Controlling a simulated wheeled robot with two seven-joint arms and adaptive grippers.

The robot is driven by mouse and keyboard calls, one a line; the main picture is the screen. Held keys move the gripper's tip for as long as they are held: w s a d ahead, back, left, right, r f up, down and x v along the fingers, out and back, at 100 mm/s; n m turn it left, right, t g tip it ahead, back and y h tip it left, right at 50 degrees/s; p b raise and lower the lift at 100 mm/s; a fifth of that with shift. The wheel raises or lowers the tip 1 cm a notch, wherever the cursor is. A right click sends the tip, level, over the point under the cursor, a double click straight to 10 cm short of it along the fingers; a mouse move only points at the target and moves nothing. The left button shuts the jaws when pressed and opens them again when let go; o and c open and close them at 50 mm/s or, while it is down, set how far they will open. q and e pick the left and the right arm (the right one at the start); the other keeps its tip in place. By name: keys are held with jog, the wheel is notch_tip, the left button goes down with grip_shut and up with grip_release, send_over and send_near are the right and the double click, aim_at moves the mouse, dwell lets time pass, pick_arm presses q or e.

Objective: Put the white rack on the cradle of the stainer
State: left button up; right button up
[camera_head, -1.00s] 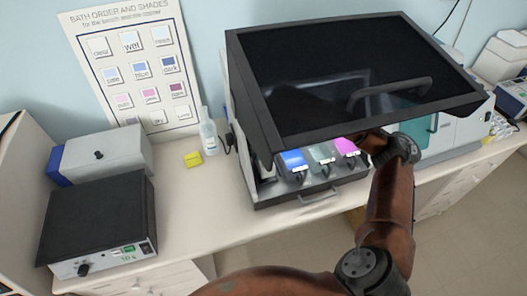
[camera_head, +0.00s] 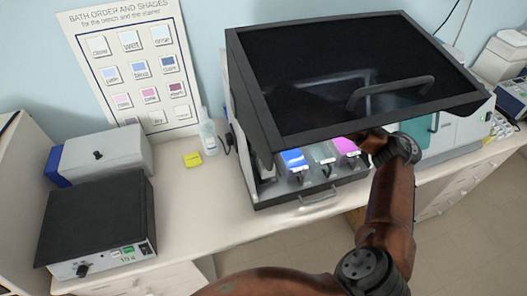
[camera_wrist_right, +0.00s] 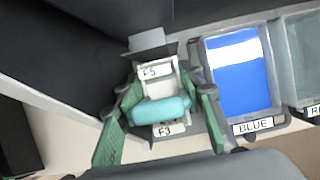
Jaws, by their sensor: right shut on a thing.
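The stainer (camera_head: 310,195) stands on the bench with its dark lid raised. My right arm reaches in under the lid, which hides my right gripper in the head view. In the right wrist view, my right gripper (camera_wrist_right: 163,96) is shut on the white rack (camera_wrist_right: 155,89), with a green finger on each side. A teal bar lies across the rack, between its two labelled ends. A light grey bracket (camera_wrist_right: 147,41) is just beyond the rack's far end; I cannot tell whether it is the cradle or whether they touch. My left gripper is not in view.
The blue bath (camera_wrist_right: 240,72) is just right of the rack. Pink (camera_head: 346,147) and greyish baths sit farther right. The raised lid (camera_head: 350,80) overhangs my arm. A hotplate-like box (camera_head: 100,220), a bottle (camera_head: 208,135) and a yellow block (camera_head: 192,159) stand left.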

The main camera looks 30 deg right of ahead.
jog(key=shift+f+b, duration=1.05)
jog(key=shift+f, duration=0.3)
jog(key=o, duration=1.2)
jog(key=shift+o, duration=0.2)
jog(key=v, duration=1.2)
jog(key=shift+s, duration=0.15)
